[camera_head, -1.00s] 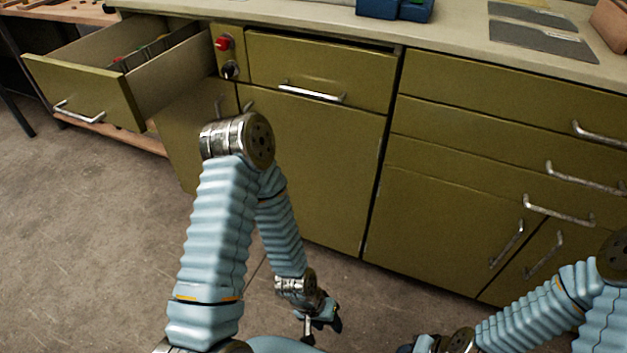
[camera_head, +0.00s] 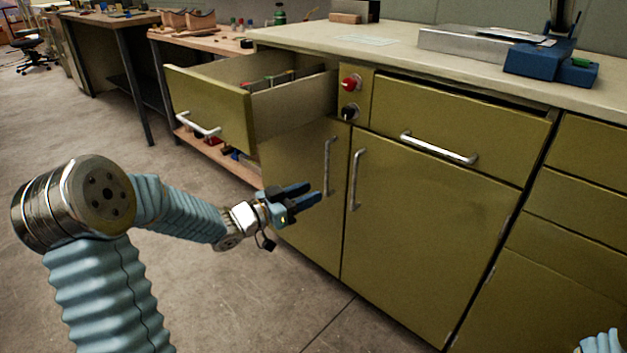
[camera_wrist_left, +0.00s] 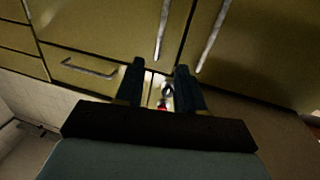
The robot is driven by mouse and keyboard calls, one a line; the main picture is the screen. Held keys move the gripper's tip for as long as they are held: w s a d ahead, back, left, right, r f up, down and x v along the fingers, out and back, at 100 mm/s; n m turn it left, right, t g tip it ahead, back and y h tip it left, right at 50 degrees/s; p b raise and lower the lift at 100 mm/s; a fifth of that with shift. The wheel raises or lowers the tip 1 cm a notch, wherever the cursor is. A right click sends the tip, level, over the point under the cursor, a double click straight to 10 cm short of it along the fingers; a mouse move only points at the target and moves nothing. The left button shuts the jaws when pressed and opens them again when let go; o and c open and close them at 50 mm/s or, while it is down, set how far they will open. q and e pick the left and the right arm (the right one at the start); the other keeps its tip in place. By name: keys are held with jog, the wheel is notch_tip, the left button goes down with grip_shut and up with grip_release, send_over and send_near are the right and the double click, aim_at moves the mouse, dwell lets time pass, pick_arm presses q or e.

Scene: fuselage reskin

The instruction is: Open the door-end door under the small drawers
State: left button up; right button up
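The olive cabinet has two shut doors side by side. The left door (camera_head: 300,215) is below the pulled-out drawer and has an upright metal handle (camera_head: 328,165). The right door (camera_head: 430,235) has its own upright handle (camera_head: 355,180). My left gripper (camera_head: 308,196) is open and empty, its dark fingers just left of the left door's handle, apparently not touching it. The left wrist view looks upside down; the gripper (camera_wrist_left: 163,78) shows spread fingers, with the left door's handle (camera_wrist_left: 213,35) and right door's handle (camera_wrist_left: 163,25) beyond. My right gripper is out of view.
The open drawer (camera_head: 210,105) juts out above my left gripper. A red button (camera_head: 350,82) and a black knob (camera_head: 349,112) sit beside a shut drawer (camera_head: 455,125). More drawer fronts (camera_head: 580,205) stand at right. The floor (camera_head: 240,300) in front is clear.

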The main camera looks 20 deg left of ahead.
pick_arm(q)
jog(key=x, duration=1.3)
jog(key=shift+w+r, duration=0.2)
jog(key=shift+c, duration=0.5)
grip_shut()
